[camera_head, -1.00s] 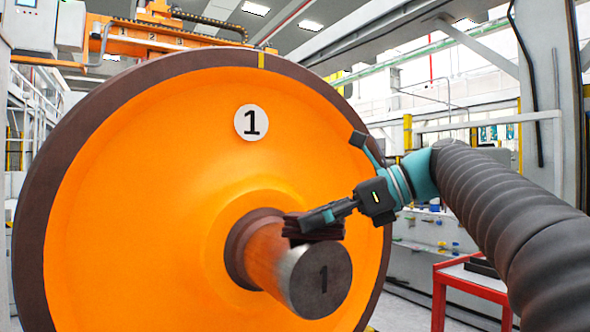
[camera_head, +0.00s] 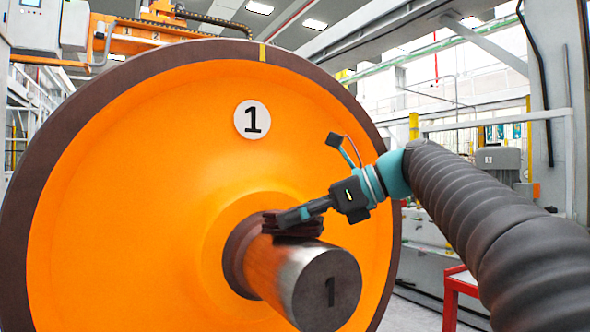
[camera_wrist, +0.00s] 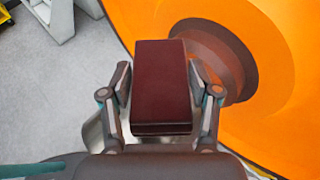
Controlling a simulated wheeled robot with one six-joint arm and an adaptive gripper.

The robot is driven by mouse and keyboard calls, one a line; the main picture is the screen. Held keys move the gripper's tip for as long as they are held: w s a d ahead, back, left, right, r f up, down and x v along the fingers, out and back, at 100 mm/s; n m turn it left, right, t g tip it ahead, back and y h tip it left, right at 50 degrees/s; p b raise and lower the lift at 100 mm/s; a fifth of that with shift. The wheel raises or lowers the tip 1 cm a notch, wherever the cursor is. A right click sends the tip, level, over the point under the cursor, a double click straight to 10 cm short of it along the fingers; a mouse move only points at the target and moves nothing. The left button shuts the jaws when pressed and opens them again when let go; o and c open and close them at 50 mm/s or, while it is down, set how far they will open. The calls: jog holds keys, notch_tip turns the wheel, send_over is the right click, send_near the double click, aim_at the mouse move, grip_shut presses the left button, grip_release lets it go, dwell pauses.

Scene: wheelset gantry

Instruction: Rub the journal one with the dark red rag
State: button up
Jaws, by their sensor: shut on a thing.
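The journal one (camera_head: 305,278) is a bare metal shaft stub with a black 1 on its end face. It sticks out of the orange wheel (camera_head: 130,190), which bears a round 1 label. My gripper (camera_head: 300,216) is shut on the dark red rag (camera_wrist: 161,85), a folded block held between both fingers in the wrist view. In the head view the rag (camera_head: 292,226) lies on top of the journal near its inner end, by the dark collar, and appears to touch it. In the wrist view the rag hides most of the journal.
A red-framed table (camera_head: 458,290) stands at the right behind my arm. An orange gantry (camera_head: 120,40) is behind the wheel at the upper left. Grey floor (camera_wrist: 45,100) is open at the left of the wrist view.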

jog(key=r, duration=0.2)
jog(key=shift+s+r, duration=0.2)
jog(key=shift+r, duration=2.75)
jog(key=shift+s, duration=0.1)
